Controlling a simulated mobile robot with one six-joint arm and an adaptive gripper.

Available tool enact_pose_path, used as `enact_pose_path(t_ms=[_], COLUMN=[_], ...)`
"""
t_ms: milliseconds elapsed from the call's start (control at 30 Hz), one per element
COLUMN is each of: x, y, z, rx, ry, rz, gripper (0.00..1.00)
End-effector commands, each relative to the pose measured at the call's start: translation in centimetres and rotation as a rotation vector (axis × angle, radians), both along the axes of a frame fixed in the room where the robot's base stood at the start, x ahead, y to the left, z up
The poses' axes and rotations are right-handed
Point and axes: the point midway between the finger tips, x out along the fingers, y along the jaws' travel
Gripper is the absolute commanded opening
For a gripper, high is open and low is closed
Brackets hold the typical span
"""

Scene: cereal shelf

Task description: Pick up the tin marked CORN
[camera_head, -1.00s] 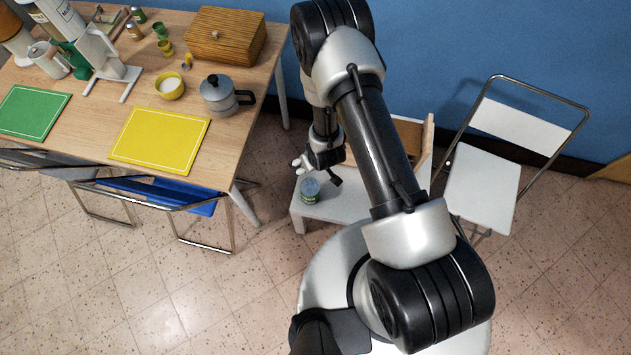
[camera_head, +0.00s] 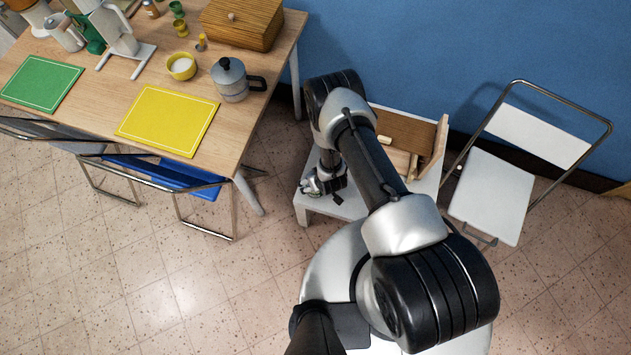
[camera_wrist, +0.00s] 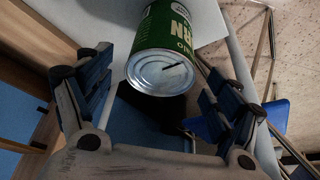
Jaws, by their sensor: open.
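A green tin (camera_wrist: 167,45) with a silver end shows in the wrist view; its label carries large white letters, of which "RN" can be read. It stands on the white low table (camera_wrist: 210,25). My gripper (camera_wrist: 152,78) is open, one finger to the left of the tin and one to the right. The tin's near end faces the camera between the fingers, and neither finger clearly touches it. In the head view my gripper (camera_head: 320,187) is low over the table's left end and hides most or all of the tin.
A wooden box with an open top (camera_head: 405,135) stands at the white table's back. A white folding chair (camera_head: 490,195) is to the right. A larger wooden table (camera_head: 225,140) with a yellow mat (camera_head: 168,120) and a moka pot (camera_head: 232,80) is to the left.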

Motion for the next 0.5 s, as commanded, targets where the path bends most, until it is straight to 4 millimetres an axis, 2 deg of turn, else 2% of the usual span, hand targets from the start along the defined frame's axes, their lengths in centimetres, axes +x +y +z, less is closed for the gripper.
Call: enact_pose_path(t_ms=[167,500], x=[0.4,2.0], y=[0.2,0.9], z=[-1.1,-5.3], rx=[0.000,0.000], ry=[0.000,0.000], rz=[0.000,-0.001], gripper=[0.84,0.84])
